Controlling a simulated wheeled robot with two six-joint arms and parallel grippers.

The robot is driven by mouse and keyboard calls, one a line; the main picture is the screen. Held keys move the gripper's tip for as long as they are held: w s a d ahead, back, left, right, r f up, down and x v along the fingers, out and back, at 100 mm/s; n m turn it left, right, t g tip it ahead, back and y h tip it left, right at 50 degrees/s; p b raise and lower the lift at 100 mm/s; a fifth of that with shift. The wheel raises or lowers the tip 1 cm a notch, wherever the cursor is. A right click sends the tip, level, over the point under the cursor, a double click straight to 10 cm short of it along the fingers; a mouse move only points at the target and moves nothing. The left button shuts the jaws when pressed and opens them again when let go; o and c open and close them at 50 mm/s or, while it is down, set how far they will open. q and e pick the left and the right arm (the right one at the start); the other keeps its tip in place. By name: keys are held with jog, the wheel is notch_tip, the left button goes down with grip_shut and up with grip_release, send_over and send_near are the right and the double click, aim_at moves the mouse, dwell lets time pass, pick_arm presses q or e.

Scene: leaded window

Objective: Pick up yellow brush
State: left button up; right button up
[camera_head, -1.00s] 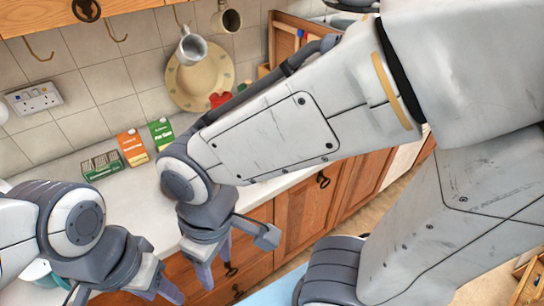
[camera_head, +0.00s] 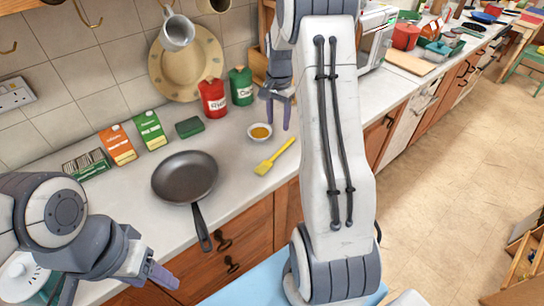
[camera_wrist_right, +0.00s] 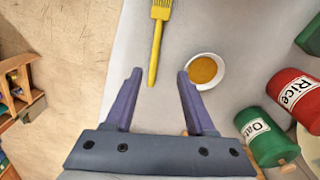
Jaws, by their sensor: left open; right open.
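The yellow brush (camera_head: 275,157) lies on the white countertop near its front edge, just right of the frying pan. In the right wrist view the yellow brush (camera_wrist_right: 157,38) is ahead of the fingertips, its handle end pointing back toward the gap between them and its bristle head cut off by the top edge. My right gripper (camera_head: 277,122) is open and empty, pointing down above the counter beside the small bowl; its fingers also show in the right wrist view (camera_wrist_right: 158,75). My left gripper (camera_head: 160,285) is open and empty at the lower left, in front of the counter.
A small white bowl of orange-brown contents (camera_head: 260,132) stands close to the brush. A frying pan (camera_head: 185,176) sits to the left with its handle toward the front edge. Red (camera_head: 213,98) and green (camera_head: 241,86) canisters stand behind. Cartons (camera_head: 118,145) line the wall.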

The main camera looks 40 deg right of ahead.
jog(key=p, duration=0.1)
send_over(283, 147)
jog(key=shift+m, duration=0.4)
notch_tip(283, 147, down, 5)
jog(key=shift+r, duration=0.15)
jog(key=shift+f, duration=0.65)
jog(key=shift+f+p, duration=0.3)
jog(key=shift+p, duration=0.15)
notch_tip(283, 147, down, 4)
jog(key=shift+r+p, duration=0.15)
jog(key=shift+p, duration=0.65)
jog(key=shift+f, duration=0.45)
grip_shut()
